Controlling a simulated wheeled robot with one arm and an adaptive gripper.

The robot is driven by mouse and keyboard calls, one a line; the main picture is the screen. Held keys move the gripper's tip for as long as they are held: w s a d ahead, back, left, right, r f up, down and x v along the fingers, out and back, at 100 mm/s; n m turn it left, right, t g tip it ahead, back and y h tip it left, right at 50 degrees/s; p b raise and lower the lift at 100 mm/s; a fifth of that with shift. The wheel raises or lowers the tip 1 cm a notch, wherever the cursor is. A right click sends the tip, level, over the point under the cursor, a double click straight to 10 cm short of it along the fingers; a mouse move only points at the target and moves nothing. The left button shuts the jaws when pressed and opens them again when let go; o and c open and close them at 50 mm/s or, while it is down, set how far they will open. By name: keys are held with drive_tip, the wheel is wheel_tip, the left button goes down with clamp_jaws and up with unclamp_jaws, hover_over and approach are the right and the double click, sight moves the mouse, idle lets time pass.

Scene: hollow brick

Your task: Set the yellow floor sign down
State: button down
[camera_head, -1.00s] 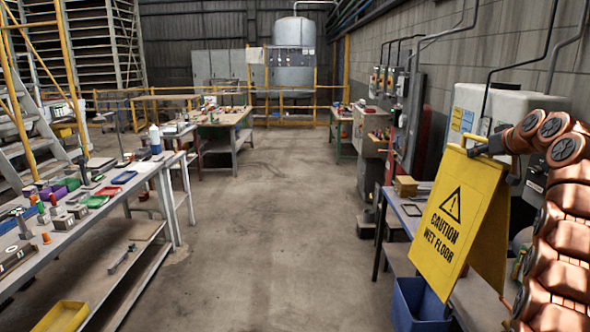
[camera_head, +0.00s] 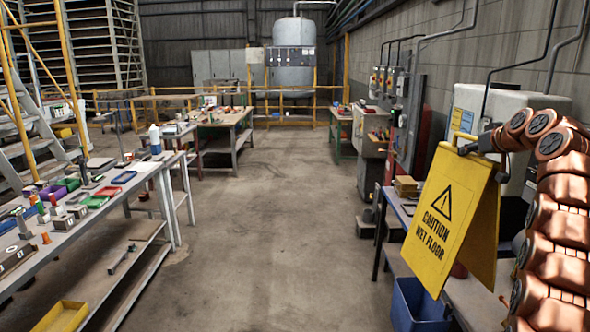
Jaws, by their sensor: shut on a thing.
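The yellow floor sign (camera_head: 447,215) hangs at the right, with a black warning triangle and the words "CAUTION WET FLOOR" on its face. It is tilted, and its second panel shows behind the front one. My gripper (camera_head: 470,143) is shut on the sign's top edge. The sign is held in the air in front of the right-hand bench, and its lower edge hangs free. The fingertips are small and partly hidden at the sign's top.
The concrete floor (camera_head: 255,240) down the middle aisle is clear. A long workbench (camera_head: 150,172) with tools and small trays stands at the left. A blue bin (camera_head: 412,312) stands below the sign, beside the right bench (camera_head: 396,206).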

drive_tip(key=shift+w+a+r, duration=0.1)
drive_tip(key=shift+w+a, duration=0.2)
drive_tip(key=shift+a, duration=0.35)
drive_tip(key=shift+w+a, duration=0.3)
drive_tip(key=shift+a, duration=0.35)
drive_tip(key=w+a+f+m+h, duration=0.1)
drive_tip(key=a+f, duration=0.3)
drive_tip(key=a, duration=0.8)
drive_tip(key=w+a+f, duration=0.1)
drive_tip(key=a+f, duration=0.3)
drive_tip(key=a, duration=0.7)
drive_tip(key=s+a+f+m+h, duration=0.1)
drive_tip(key=s+a+f+h, duration=0.1)
drive_tip(key=s+a+f, duration=0.5)
drive_tip(key=s+d+f+m+h, duration=0.1)
drive_tip(key=s+f, duration=0.4)
drive_tip(key=s, duration=0.6)
drive_tip(key=shift+f+m+h, duration=0.2)
drive_tip(key=shift+m+h, duration=0.1)
drive_tip(key=shift+m, duration=0.4)
drive_tip(key=shift+f+g, duration=0.1)
drive_tip(key=shift+g, duration=0.2)
